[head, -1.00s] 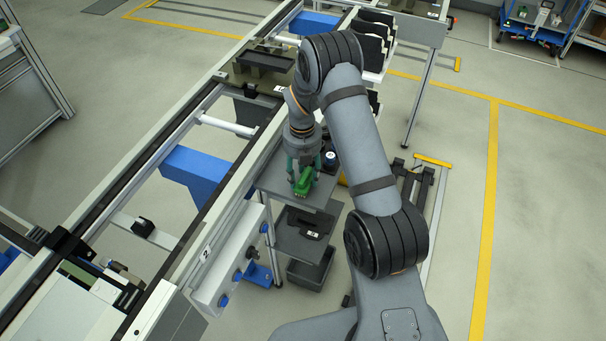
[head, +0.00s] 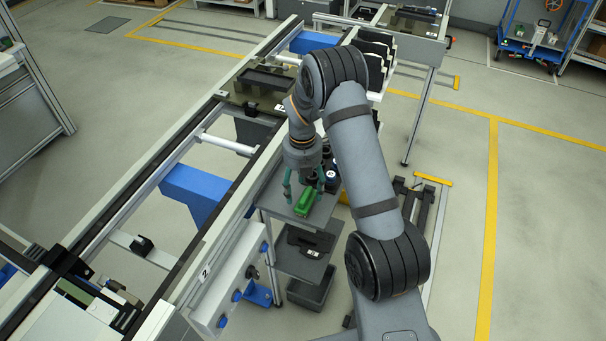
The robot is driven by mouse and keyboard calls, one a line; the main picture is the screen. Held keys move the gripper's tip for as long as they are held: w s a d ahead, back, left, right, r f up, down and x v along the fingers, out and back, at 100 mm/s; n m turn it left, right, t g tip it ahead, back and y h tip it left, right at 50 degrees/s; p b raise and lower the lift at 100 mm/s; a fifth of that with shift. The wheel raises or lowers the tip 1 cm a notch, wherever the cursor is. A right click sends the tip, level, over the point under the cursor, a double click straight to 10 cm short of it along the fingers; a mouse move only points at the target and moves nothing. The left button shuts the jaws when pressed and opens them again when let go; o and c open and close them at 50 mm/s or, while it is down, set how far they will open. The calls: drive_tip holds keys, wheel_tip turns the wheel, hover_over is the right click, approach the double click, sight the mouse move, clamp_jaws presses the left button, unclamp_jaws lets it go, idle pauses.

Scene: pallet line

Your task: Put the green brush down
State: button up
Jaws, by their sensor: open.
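The green brush (head: 305,202) lies on the grey top shelf (head: 277,207) of a small stand beside the conveyor line. My gripper (head: 305,194) points down just above and around the brush, with its teal fingers spread apart. The fingers stand clear on either side, and the brush appears to rest on the shelf. Whether a finger still touches it is too small to tell.
A dark round item with a white top (head: 331,174) stands right of my gripper on the shelf. A dark tray (head: 311,240) and a bin (head: 312,288) are below. The conveyor rail (head: 222,222) runs close on the left. Open floor (head: 540,220) lies to the right.

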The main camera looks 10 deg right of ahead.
wheel_tip(320, 180, up, 10)
drive_tip(key=shift+f+b, duration=0.25)
drive_tip(key=shift+b, duration=0.05)
wheel_tip(320, 180, down, 12)
drive_tip(key=shift+s+f+p, duration=0.15)
drive_tip(key=shift+f+p, duration=0.05)
drive_tip(key=shift+p, duration=0.4)
wheel_tip(320, 180, up, 3)
drive_tip(key=shift+f+b, duration=0.2)
drive_tip(key=shift+b, duration=0.25)
drive_tip(key=shift+r, duration=0.35)
